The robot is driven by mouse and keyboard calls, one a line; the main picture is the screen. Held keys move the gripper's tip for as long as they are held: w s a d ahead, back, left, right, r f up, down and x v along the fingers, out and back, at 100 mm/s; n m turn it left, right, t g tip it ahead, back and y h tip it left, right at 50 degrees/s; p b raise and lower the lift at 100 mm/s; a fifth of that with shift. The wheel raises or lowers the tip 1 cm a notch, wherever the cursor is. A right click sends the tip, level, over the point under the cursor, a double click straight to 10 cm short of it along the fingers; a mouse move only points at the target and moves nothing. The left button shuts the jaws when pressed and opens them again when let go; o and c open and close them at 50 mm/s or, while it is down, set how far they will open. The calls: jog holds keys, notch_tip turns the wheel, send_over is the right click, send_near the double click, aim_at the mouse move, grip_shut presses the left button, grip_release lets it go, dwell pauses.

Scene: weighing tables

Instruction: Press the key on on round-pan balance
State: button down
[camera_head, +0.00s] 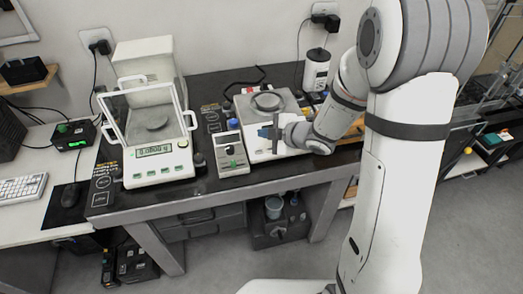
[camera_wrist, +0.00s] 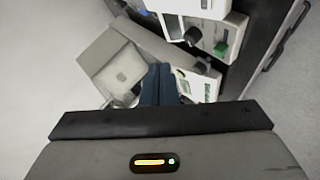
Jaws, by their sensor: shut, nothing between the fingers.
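The round-pan balance (camera_head: 258,155) is the white unit on the right part of the dark table, with a round ring-shaped pan (camera_head: 268,101) on top. My gripper (camera_head: 267,132) is shut and empty, its dark blue fingers over the front part of this balance. I cannot tell whether they touch it. The arm and fingers hide part of the front panel, and I cannot make out the on key. In the wrist view the shut fingers (camera_wrist: 157,84) point at a pale unit, with a white edge bearing a green label (camera_wrist: 210,88) to their right.
A small unit with a black knob and green switch (camera_head: 231,152) stands left of the balance; it also shows in the wrist view (camera_wrist: 197,33). Further left is a balance with a glass draft shield (camera_head: 155,125) and a lit display. A white canister (camera_head: 316,68) stands behind right.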

aim_at(259, 151)
jog(key=shift+f, duration=0.15)
jog(key=f+b, duration=0.2)
jog(key=w+f+b, duration=0.1)
jog(key=f+b, duration=0.1)
jog(key=f, duration=0.1)
jog(key=w+f+b, duration=0.1)
jog(key=f+b, duration=0.1)
jog(key=f, duration=0.1)
jog(key=shift+w+a+b, duration=0.25)
jog(key=shift+a+b, duration=0.05)
jog(key=shift+a, duration=0.1)
jog(key=shift+f, duration=0.1)
dwell(1.5)
jog(key=shift+f+b, duration=0.35)
jog(key=shift+b, duration=0.1)
jog(key=shift+f+b, duration=0.35)
dwell(0.4)
dwell(0.3)
jog(key=shift+s+r+p, duration=0.2)
jog(key=shift+r+p, duration=0.3)
jog(key=shift+r, duration=0.25)
